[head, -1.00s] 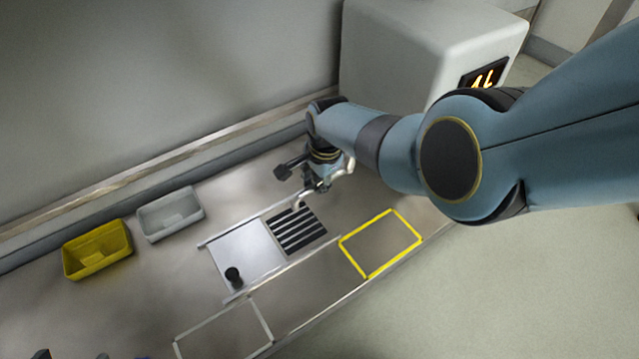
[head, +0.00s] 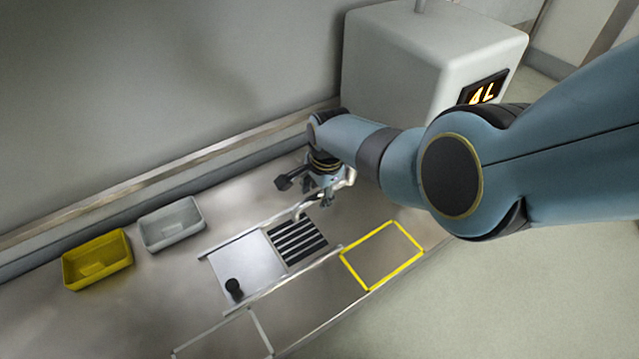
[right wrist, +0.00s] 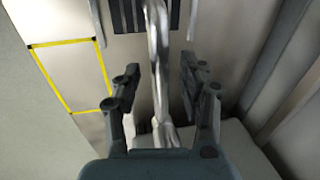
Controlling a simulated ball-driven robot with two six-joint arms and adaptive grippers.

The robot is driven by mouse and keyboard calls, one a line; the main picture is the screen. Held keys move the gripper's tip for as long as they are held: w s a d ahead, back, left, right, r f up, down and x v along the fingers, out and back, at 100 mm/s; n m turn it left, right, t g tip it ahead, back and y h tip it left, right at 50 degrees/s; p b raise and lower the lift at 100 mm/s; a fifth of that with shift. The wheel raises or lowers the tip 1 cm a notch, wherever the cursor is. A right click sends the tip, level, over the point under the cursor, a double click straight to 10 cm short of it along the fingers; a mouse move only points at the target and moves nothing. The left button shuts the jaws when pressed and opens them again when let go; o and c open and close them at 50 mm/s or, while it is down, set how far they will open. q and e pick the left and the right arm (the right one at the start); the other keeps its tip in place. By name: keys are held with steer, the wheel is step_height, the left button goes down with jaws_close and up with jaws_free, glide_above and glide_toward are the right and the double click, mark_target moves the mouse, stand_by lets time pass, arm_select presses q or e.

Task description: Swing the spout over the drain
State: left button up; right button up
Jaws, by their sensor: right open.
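The spout is a pale metal pipe (head: 301,209) that runs from near the white housing to the upper edge of the drain. The drain is a black slotted grate (head: 297,241) in the bench. My right gripper (head: 326,196) is above the bench beside the drain, partly hiding the spout. In the right wrist view the spout (right wrist: 158,55) passes between the open fingers of my right gripper (right wrist: 160,82), with a gap visible on both sides. The dark slots of the drain (right wrist: 128,14) show at the top there, partly behind the spout. My left gripper is not in view.
A white housing with a lit display (head: 430,62) stands behind my right arm. A light plate with a black knob (head: 234,288) lies left of the drain. A yellow outlined square (head: 382,254) is to its right. Yellow (head: 97,262) and grey (head: 172,226) bins stand at left.

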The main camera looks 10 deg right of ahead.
step_height(320, 180, up, 12)
steer(key=s, duration=0.2)
steer(key=shift+d+f, duration=0.2)
steer(key=shift+d, duration=0.2)
steer(key=shift+s, duration=0.1)
